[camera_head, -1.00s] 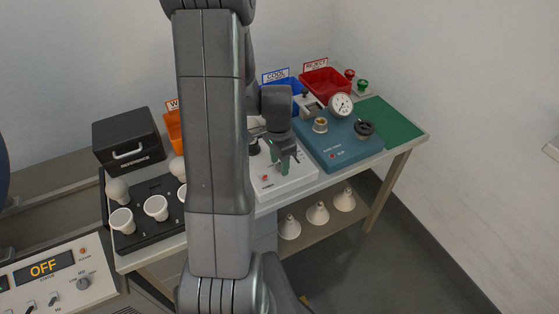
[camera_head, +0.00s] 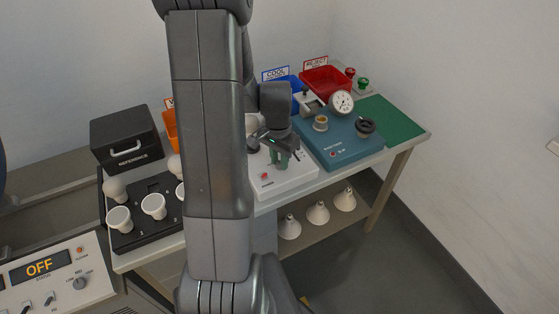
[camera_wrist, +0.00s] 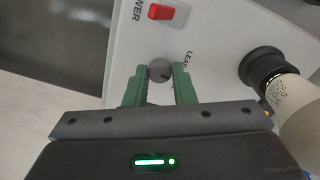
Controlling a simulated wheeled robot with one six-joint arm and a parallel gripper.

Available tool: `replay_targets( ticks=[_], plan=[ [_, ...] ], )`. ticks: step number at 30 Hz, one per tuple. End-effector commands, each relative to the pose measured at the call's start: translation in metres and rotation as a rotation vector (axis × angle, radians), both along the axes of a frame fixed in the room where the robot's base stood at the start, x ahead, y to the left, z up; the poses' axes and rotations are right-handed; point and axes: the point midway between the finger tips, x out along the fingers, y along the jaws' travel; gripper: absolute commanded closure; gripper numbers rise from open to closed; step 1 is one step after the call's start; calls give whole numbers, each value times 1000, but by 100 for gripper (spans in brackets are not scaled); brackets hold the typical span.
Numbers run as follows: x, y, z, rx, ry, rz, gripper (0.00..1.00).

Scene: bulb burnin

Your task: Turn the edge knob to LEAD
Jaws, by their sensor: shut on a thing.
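In the wrist view the small round grey edge knob (camera_wrist: 160,71) sits on the white panel (camera_wrist: 215,40) between my two green fingers. My gripper (camera_wrist: 159,80) is shut on the knob. A dark pointer mark shows on the knob's lower right. The printed word LEAD (camera_wrist: 188,59) is just right of the knob, partly beside the right finger. Other labels around the knob are hidden by my gripper. In the head view my gripper (camera_head: 284,158) is over the white unit (camera_head: 295,183), and the knob itself is hidden.
A red power switch (camera_wrist: 169,13) is on the same panel. A bulb (camera_wrist: 293,105) in a black socket (camera_wrist: 262,66) stands close to the right of my gripper. A blue-green fixture with a gauge (camera_head: 341,103) is right of the white unit. A black rack (camera_head: 150,236) is left.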

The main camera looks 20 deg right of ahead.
Motion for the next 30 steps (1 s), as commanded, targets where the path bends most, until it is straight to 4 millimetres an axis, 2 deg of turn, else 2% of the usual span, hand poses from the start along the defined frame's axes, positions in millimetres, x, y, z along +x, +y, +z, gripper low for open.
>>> replay_targets(
  ticks=[15,22,30],
  plan=[
    [0,0,-1,-1,-1,465,100],
    [-1,0,0,-1,-1,606,100],
    [-1,0,0,0,-1,689,100]
  ],
)
